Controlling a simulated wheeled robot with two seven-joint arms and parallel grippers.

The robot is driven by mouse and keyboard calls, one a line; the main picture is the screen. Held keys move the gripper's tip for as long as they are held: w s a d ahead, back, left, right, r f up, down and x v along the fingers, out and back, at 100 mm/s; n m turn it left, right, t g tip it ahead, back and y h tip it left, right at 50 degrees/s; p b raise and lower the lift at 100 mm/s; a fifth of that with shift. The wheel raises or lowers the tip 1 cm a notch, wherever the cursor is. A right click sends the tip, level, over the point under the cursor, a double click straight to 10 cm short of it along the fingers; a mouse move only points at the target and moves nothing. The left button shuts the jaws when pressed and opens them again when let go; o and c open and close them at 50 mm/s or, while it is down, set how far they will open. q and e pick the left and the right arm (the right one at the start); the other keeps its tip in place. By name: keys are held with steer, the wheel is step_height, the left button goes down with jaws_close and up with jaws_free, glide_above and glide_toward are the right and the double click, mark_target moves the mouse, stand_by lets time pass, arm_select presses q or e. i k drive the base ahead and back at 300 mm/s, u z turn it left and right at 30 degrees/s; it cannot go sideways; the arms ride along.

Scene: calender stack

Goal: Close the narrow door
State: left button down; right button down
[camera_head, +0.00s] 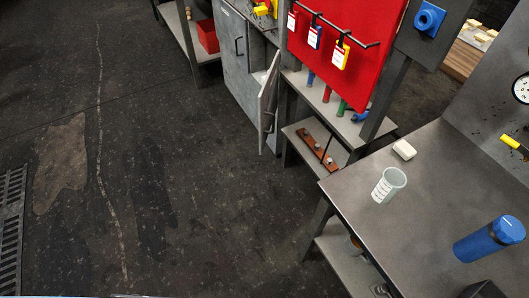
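The narrow door (267,102) is a grey panel on the front of the grey cabinet (230,55). It stands open, swung out from the cabinet front toward the viewer, with a bar handle (270,122) on its face. A wider grey door with its own handle (238,46) lies flat against the cabinet front to the left and looks closed. The cabinet's inside behind the narrow door is mostly hidden.
A grey table (350,200) with a beaker (388,185) and a blue cylinder (488,239) stands at the right. A red board (340,20) hangs over shelves (318,143) beside the door. Dark floor (190,200) in front is clear. A red box (207,36) sits left.

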mark_target(267, 98)
steer(key=z, duration=0.05)
steer(key=k, duration=0.75)
steer(key=u, duration=1.2)
steer(key=i, duration=1.6)
steer(key=z, duration=0.9)
